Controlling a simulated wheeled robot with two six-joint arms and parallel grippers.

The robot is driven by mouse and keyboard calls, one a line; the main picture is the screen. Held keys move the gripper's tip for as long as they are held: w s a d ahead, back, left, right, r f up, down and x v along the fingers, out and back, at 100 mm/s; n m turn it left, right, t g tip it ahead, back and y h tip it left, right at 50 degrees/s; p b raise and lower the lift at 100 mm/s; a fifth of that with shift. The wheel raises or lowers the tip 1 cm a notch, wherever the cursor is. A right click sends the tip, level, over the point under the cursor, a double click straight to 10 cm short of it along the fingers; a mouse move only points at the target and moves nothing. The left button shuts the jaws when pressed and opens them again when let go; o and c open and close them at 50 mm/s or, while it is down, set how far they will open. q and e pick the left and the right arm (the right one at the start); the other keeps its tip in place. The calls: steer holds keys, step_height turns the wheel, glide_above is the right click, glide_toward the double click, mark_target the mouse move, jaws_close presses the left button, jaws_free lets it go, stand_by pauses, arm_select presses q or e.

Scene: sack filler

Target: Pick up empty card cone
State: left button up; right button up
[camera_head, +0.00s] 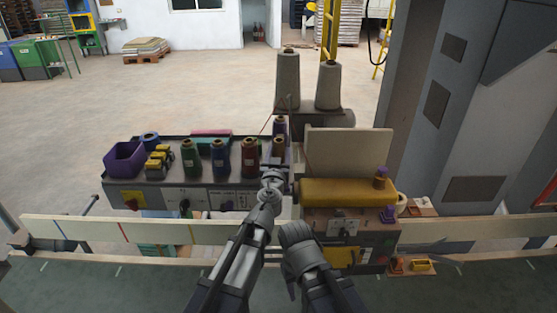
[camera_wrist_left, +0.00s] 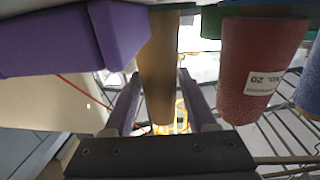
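The empty card cone (camera_head: 278,147) is plain tan. It stands at the right end of the row of thread cones in the head view. My left gripper (camera_head: 274,168) is right in front of it and partly covers it. In the left wrist view, which looks upside down, the card cone (camera_wrist_left: 158,65) shows between the two fingers of my left gripper (camera_wrist_left: 160,80). The fingers are apart, one on each side of it. I cannot tell whether they touch it. My right arm (camera_head: 303,252) is folded low at the front; its fingers cannot be made out.
A dark red cone (camera_head: 250,157) stands close left of the card cone, with blue (camera_head: 219,158) and green (camera_head: 190,157) cones beyond. A purple bin (camera_head: 125,159) is at the far left. A yellow roll (camera_head: 345,192) lies to the right. A pale rail (camera_head: 130,229) crosses in front.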

arm_select(q)
jaws_close()
steer(key=shift+r, duration=0.1)
stand_by(0.3)
step_height(320, 180, up, 10)
steer(key=p, duration=1)
